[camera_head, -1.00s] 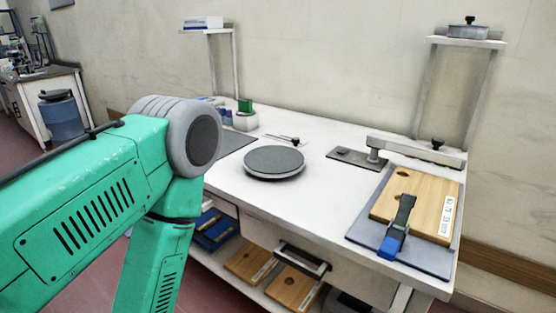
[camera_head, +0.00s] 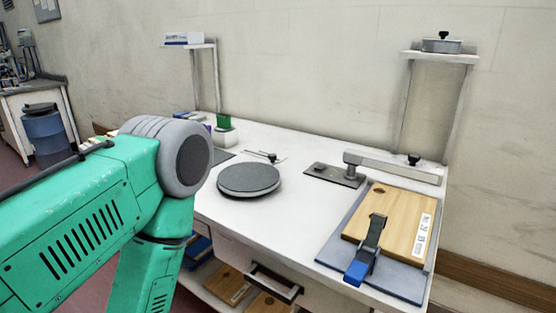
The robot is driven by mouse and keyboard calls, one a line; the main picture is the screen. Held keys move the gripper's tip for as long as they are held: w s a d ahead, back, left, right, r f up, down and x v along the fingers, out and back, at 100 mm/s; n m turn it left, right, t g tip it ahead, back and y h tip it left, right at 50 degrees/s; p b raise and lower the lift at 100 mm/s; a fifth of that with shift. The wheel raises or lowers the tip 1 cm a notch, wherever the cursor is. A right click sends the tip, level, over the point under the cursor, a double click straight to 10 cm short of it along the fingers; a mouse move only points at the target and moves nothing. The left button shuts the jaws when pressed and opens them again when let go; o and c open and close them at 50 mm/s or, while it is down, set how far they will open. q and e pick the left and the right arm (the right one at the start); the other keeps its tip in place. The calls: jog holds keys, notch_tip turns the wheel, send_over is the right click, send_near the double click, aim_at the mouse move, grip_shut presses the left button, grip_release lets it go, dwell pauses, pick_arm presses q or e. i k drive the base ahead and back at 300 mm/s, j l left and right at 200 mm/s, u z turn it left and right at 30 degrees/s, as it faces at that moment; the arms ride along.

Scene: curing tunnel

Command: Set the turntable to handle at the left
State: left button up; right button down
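The turntable (camera_head: 249,180) is a round dark grey disc lying flat on the white workbench, left of the middle of the bench. A thin rod with a small dark knob (camera_head: 271,157) lies just behind it; I cannot tell whether it is the turntable's handle. My green left arm fills the left side of the view, and its lower part runs out of the bottom edge. Neither gripper is in view, and nothing of mine touches the turntable.
On the bench's right, a wooden board (camera_head: 388,222) lies on a grey mat (camera_head: 333,250) under a blue-tipped clamp (camera_head: 357,271). A metal arm fixture (camera_head: 394,166) stands behind. A green block (camera_head: 223,122) is at the back left. The bench front (camera_head: 290,240) around the turntable is clear.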

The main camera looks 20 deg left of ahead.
aim_at(248, 178)
jog(key=j+z, duration=0.25)
jog(key=j, duration=0.75)
jog(key=j+z, duration=0.3)
jog(key=j, duration=0.7)
jog(key=i, duration=0.05)
